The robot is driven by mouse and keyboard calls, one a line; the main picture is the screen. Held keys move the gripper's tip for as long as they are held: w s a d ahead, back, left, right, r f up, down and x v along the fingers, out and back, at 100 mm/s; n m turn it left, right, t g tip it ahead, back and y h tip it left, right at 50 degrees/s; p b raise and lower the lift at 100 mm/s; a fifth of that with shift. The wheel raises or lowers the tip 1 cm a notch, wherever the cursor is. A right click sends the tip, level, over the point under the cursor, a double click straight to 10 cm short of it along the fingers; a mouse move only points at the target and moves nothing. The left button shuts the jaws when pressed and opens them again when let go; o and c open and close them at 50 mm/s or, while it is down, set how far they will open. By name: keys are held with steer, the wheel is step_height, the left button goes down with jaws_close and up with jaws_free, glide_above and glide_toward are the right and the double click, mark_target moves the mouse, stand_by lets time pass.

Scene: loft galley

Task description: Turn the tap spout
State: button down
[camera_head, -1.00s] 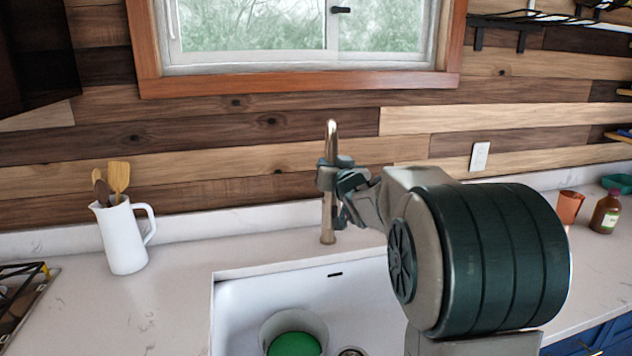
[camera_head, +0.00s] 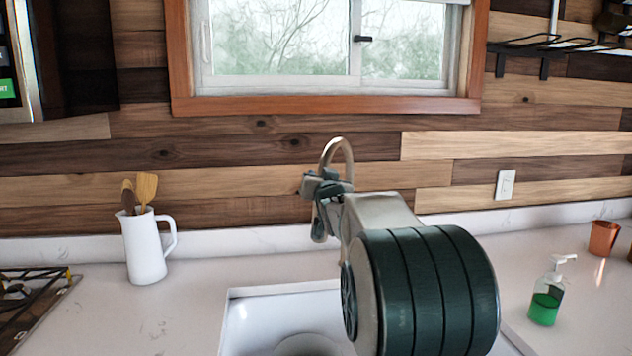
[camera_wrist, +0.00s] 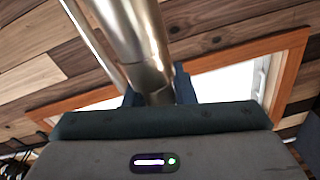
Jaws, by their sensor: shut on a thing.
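The metal tap spout (camera_head: 338,148) stands behind the sink. Its arch shows in the head view, with the free end hanging at the left below my gripper. My gripper (camera_head: 320,186) is shut on the spout on its left, downward side. In the wrist view the shiny spout (camera_wrist: 135,35) runs down between the two dark fingers of my gripper (camera_wrist: 157,93). My arm hides the tap's base and part of the spout.
The white sink (camera_head: 275,310) lies in front, partly behind my arm. A white jug (camera_head: 146,248) with wooden utensils stands left. A soap bottle (camera_head: 545,300) and a copper cup (camera_head: 603,238) stand right. The window (camera_head: 320,45) and plank wall are behind.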

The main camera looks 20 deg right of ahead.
steer(key=c, duration=1.2)
jaws_free()
steer(key=shift+w+d, duration=0.15)
steer(key=shift+c, duration=0.2)
steer(key=r+b+v, duration=0.1)
steer(key=b+v, duration=0.2)
steer(key=v, duration=1.1)
steer(key=shift+f, duration=0.45)
